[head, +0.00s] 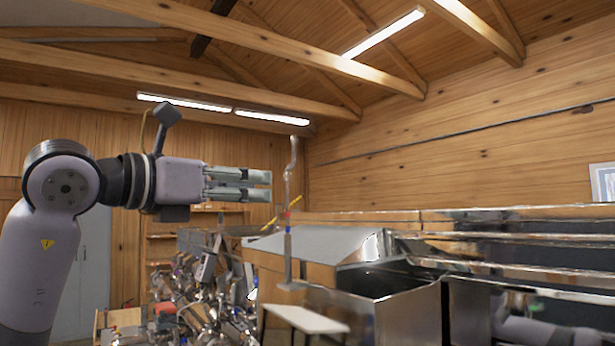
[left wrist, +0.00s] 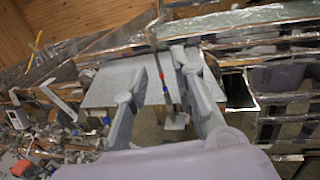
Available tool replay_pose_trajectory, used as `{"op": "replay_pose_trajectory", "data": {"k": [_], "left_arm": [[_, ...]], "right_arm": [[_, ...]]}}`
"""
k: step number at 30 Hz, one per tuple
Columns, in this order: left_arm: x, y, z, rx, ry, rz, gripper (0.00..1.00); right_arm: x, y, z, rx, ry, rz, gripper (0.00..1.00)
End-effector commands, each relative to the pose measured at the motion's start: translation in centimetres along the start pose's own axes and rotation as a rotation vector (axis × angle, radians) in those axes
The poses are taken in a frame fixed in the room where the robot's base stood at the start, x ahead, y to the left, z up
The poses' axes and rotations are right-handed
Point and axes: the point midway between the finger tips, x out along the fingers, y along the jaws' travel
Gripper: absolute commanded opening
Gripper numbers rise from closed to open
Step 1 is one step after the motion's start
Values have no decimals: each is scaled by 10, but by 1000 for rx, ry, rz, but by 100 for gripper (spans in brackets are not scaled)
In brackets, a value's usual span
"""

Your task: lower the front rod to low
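A thin upright metal rod (head: 288,252) with a bent top stands at the front of the metal evaporator (head: 409,318). It has small coloured marks partway up. My left gripper (head: 270,186) is level, just left of the rod's upper part, with its fingers pointing at it. The fingers are apart with nothing held between them. In the left wrist view the rod (left wrist: 158,62), with red and blue marks, shows between the open fingers (left wrist: 158,70); I cannot tell whether they touch it. My right gripper is not in view.
Shiny pans and metal edges (head: 520,245) of the evaporator fill the right side. A pale flat board (head: 310,319) is low in front. Cluttered metal objects (head: 205,290) are at lower left. The air above the rod is clear below the ceiling beams.

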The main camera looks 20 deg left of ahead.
Motion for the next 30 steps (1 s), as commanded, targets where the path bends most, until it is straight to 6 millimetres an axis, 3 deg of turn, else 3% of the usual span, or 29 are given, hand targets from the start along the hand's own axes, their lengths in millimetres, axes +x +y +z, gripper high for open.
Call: {"op": "replay_pose_trajectory", "data": {"k": [6, 12, 25, 30], "left_arm": [[48, 0, 2, -3, 5, -2, 24], [75, 0, 1, -2, 3, -3, 24], [84, 0, -1, -1, 0, -1, 24], [84, 0, -1, -1, 1, -1, 13]], "right_arm": [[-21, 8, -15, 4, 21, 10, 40], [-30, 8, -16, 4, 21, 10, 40], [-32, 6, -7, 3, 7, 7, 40], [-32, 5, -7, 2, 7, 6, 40]]}}
